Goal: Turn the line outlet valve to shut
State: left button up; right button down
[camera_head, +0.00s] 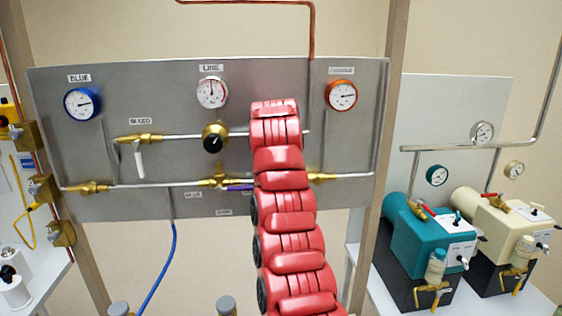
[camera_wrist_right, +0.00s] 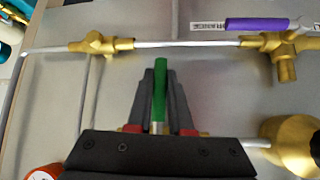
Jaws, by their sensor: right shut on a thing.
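A grey panel (camera_head: 100,82) carries brass valves on metal pipes. My red right arm (camera_head: 287,215) reaches up to the panel and hides my gripper and part of the pipework in the head view. In the right wrist view my right gripper (camera_wrist_right: 160,105) is shut on a green valve lever (camera_wrist_right: 159,85), with a dark finger on each side. The lever stands crosswise to the pipe from the brass regulator (camera_wrist_right: 290,145). The valve's body is mostly hidden behind the gripper. The regulator with its black knob (camera_head: 213,139) sits left of my arm. My left gripper is out of view.
A purple lever (camera_wrist_right: 258,24) lies along the lower pipe. A brass valve with a white lever (camera_head: 139,160) hangs under the BLEED label. LINE (camera_head: 211,92), blue (camera_head: 82,103) and orange (camera_head: 341,95) gauges sit above. Teal (camera_head: 425,240) and cream (camera_head: 500,232) pumps stand right.

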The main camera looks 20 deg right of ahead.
jog(key=c, duration=0.8)
grip_release()
jog(key=shift+w, duration=0.15)
jog(key=shift+c, duration=0.2)
jog(key=shift+s+a+r, duration=0.2)
jog(key=shift+s+r, duration=0.2)
jog(key=p+v, duration=0.4)
jog(key=v, duration=1.2)
jog(key=shift+s, duration=0.1)
